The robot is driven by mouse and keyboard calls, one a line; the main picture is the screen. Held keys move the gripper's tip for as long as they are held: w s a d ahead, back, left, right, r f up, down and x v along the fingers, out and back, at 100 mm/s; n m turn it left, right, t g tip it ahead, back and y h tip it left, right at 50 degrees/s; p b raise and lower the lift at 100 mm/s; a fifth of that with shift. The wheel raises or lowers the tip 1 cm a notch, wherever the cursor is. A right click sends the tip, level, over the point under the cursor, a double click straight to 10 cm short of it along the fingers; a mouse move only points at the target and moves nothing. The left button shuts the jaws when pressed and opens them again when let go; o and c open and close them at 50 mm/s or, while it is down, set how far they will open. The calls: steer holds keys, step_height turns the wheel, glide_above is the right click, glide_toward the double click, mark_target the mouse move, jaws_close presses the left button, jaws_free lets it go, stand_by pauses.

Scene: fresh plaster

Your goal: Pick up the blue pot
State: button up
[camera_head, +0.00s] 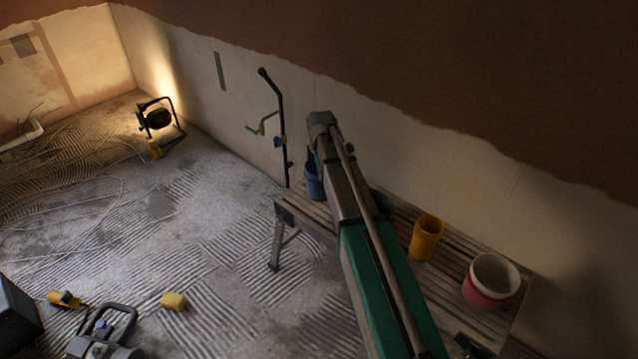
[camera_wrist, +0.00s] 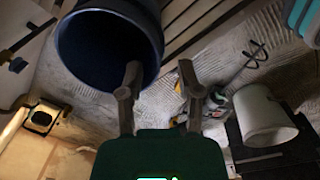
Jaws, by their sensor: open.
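The blue pot (camera_head: 314,182) stands at the left end of a slatted wooden bench (camera_head: 295,207), close to the wall, partly hidden behind my arm. In the wrist view the dark blue pot (camera_wrist: 78,68) is large at the upper left, with its open mouth showing. In the head view my arm hides the gripper's fingertips.
A yellow pot (camera_head: 427,238) and a red and white bucket (camera_head: 490,282) stand farther right on the bench. A dark bent rod (camera_head: 281,115) leans on the wall beside the pot. A lit work lamp (camera_head: 158,118) stands on the floor at the back left.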

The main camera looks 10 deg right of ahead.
mark_target(321, 186)
steer(key=shift+f, duration=0.1)
steer(key=shift+w+d+f+b, duration=0.1)
steer(key=shift+f+b, duration=1.15)
steer(key=shift+b, duration=0.05)
steer(key=shift+w+d+f+b, duration=0.1)
steer(key=shift+f+b, duration=1.15)
steer(key=shift+b, duration=0.05)
jaws_close()
